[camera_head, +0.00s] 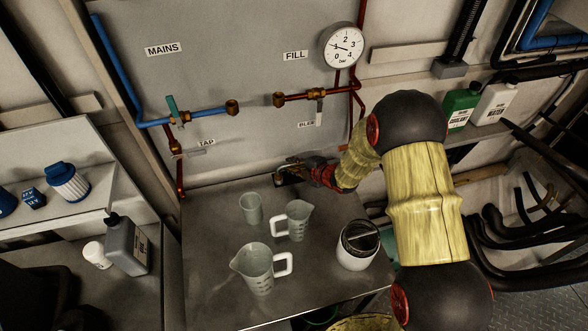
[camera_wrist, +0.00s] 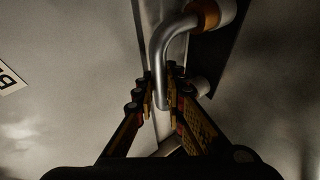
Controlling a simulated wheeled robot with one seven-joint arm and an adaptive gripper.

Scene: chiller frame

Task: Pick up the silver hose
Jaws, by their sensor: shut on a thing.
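The silver hose (camera_wrist: 162,50) shows in the wrist view as a smooth bent tube. It curves from a brass-coloured fitting (camera_wrist: 206,14) at the top down between my fingers. My gripper (camera_wrist: 163,88) is shut on its lower part, one finger on each side. In the head view my gripper (camera_head: 289,173) is low against the grey panel, near the back edge of the steel table and below the BLEED label. The hose cannot be made out there, and its lower end is partly hidden by the fingers in the wrist view.
Measuring jugs (camera_head: 260,268) (camera_head: 299,222), a cup (camera_head: 251,208) and a white canister with a dark lid (camera_head: 357,245) stand on the steel table (camera_head: 215,290). Red and blue pipes with valves (camera_head: 178,118) and a gauge (camera_head: 343,46) are on the panel. Black hoses hang at right.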

